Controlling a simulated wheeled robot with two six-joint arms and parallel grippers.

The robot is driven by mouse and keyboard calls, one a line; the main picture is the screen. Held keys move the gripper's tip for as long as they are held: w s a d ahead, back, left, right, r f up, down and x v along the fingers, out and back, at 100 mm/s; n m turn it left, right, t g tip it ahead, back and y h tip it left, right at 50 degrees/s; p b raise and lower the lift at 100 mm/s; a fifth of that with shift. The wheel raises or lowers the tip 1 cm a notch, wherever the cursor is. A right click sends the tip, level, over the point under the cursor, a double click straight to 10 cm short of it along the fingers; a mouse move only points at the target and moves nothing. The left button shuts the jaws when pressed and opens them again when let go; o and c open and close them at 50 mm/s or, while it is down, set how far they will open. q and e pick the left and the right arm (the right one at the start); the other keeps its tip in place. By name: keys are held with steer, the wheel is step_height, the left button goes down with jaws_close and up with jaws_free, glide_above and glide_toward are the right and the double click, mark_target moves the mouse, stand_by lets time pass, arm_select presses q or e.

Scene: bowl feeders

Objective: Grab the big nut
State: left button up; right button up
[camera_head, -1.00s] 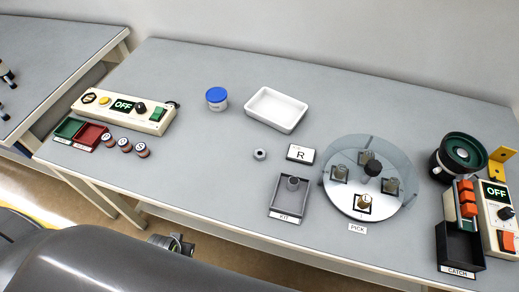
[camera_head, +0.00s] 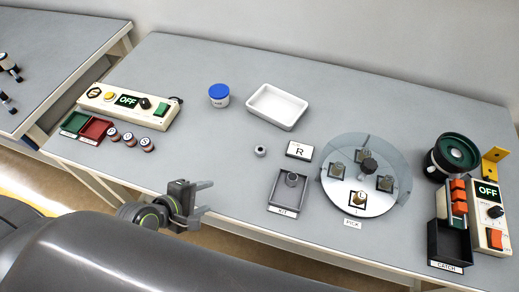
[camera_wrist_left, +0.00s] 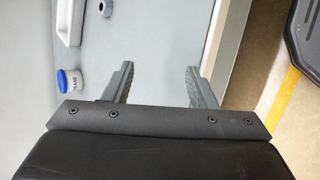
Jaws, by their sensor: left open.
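A small grey ring-shaped nut (camera_head: 260,151) lies loose on the table, left of the R card. Another grey round part (camera_head: 291,179) stands in the dark KIT tray (camera_head: 274,204); I cannot tell which is the big nut. My left gripper (camera_head: 208,197) is open and empty at the table's front edge, left of the KIT tray and apart from both parts. Its two spread fingers also show in the left wrist view (camera_wrist_left: 160,67), with nothing between them. My right gripper is not in view.
A clear-covered round PICK dial (camera_head: 340,204) with several parts stands to the right. A white tray (camera_head: 299,122) and a blue-lidded jar (camera_head: 219,97) are at the back. Control boxes stand at both sides. The table's middle left is clear.

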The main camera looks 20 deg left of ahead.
mark_target(260, 150)
arm_select(q)
steer(key=n, duration=0.2)
steer(key=w+d+r+n+t, duration=0.1)
steer(key=n, duration=0.1)
steer(key=w+n+h, duration=0.1)
steer(key=n, duration=0.2)
steer(key=shift+w+d+r+t, duration=0.15)
steer(key=shift+w+r+t, duration=0.15)
steer(key=shift+t, duration=0.1)
steer(key=n, duration=0.2)
steer(key=w+r+n+t, duration=0.1)
steer(key=n, duration=0.3)
steer(key=shift+w+r+t+h, duration=0.2)
steer(key=shift+w+t+h, duration=0.1)
steer(key=shift+h, duration=0.1)
steer(key=shift+w+n, duration=0.2)
steer(key=shift+n, duration=0.1)
steer(key=x, duration=1.7)
steer(key=c, duration=1.1)
steer(key=shift+o, duration=0.2)
steer(key=shift+r, duration=0.15)
